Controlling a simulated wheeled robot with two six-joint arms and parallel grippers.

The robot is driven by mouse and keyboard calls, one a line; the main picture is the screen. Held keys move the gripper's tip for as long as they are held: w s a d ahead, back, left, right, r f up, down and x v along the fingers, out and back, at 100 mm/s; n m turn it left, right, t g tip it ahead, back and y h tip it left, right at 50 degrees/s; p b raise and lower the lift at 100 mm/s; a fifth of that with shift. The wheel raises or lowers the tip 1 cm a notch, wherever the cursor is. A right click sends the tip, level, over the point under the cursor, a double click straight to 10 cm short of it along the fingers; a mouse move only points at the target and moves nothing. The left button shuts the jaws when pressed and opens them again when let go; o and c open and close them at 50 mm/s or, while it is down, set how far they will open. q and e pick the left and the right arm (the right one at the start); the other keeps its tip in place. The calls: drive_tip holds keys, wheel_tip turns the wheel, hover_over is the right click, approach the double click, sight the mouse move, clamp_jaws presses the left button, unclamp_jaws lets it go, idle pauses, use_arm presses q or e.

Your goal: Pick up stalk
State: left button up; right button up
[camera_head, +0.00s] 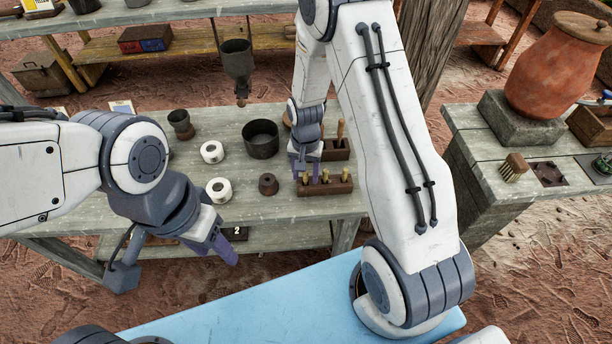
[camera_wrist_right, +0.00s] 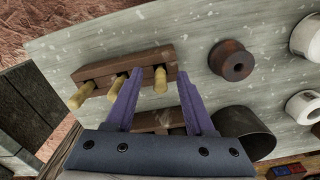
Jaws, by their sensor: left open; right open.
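A dark wooden rack (camera_head: 335,188) on the weathered table holds several tan stalks, among them a stalk (camera_head: 325,175) near its middle. The same rack (camera_wrist_right: 140,62) shows in the right wrist view with three stalks, the rightmost stalk (camera_wrist_right: 160,80) appearing between my fingertips. My right gripper (camera_head: 305,168) is open and empty, with its purple fingers close to the rack; contact cannot be told. It also shows in the right wrist view (camera_wrist_right: 159,85). A second rack (camera_head: 336,154) behind holds a stalk (camera_head: 340,130). My left gripper (camera_head: 226,250) is open near the table's front edge.
A dark pot (camera_head: 261,138), white rings (camera_head: 218,190), a small brown spool (camera_head: 268,184) and a brown cup (camera_head: 181,124) stand left of the racks. A funnel (camera_head: 237,60) hangs above. A side bench (camera_head: 475,165) with a clay jar (camera_head: 560,65) stands right.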

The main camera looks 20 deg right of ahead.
drive_tip(key=shift+f, duration=0.15)
clamp_jaws()
